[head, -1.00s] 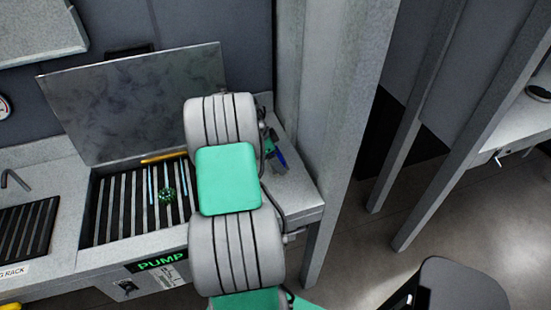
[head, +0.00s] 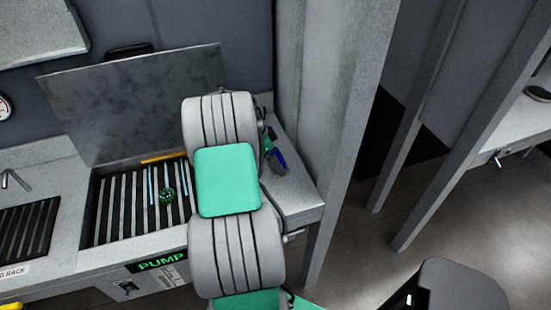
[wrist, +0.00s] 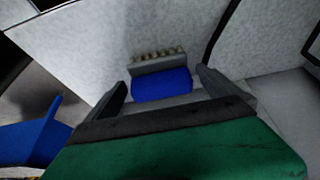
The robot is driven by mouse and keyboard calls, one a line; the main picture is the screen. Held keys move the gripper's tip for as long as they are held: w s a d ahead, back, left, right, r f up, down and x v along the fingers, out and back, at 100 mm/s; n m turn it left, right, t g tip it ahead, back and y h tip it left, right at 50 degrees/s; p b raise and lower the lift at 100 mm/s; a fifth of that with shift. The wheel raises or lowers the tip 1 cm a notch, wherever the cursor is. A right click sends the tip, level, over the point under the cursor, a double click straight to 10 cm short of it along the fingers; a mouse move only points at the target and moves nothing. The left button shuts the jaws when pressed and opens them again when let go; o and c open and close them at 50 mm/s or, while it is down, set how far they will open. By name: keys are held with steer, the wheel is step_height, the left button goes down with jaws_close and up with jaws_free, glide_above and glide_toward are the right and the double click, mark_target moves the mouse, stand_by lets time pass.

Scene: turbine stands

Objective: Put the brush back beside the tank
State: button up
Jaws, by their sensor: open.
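The tank (head: 97,212) stands at the left in the head view, with its grey lid (head: 135,105) raised and a slatted grate inside. In the wrist view, a brush (wrist: 160,85) with a blue body, a grey head and tan bristles lies against a pale speckled surface. My gripper (wrist: 162,79) is open, with one finger on each side of the brush's blue part. I cannot tell whether the fingers touch it. A small blue piece (head: 280,157) shows on the ledge just right of my arm.
A yellow rod (head: 163,157) and a green round item (head: 168,195) lie at the grate. Another blue piece (wrist: 30,135) is at the left in the wrist view. A grey post (head: 350,120) stands right of the ledge (head: 292,192). Open floor lies farther right.

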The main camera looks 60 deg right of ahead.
steer(key=shift+p+v, duration=1)
steer(key=shift+v, duration=1.8)
